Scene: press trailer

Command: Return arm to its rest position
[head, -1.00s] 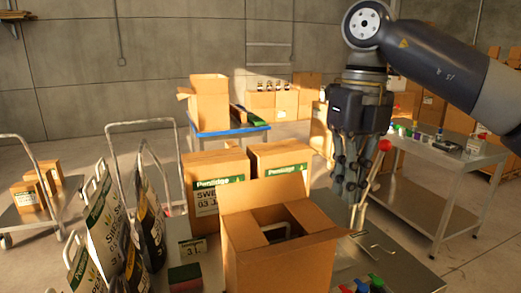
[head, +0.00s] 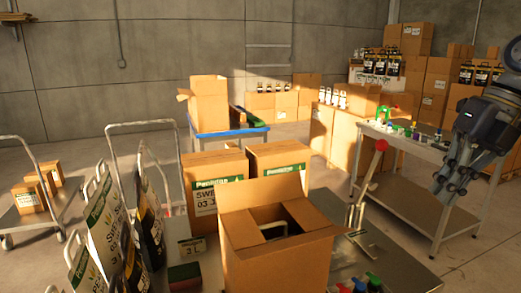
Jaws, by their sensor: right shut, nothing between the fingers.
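My right gripper (head: 447,190) is at the right edge of the head view, pointing down and to the left. Its dark fingers are together with nothing between them. It hangs in front of the metal side table, apart from the work table. The lever press with a red ball handle (head: 381,145) stands on the right part of the work table, its handle tilted up to the right. An open cardboard box (head: 275,262) is left of the press. My left gripper does not show.
Two closed labelled boxes (head: 215,188) stand behind the open box. Several printed bags (head: 105,215) stand at the left. A metal side table (head: 415,147) with small bottles is at the right. A blue-topped table (head: 225,131) and stacked cartons (head: 435,80) are farther back.

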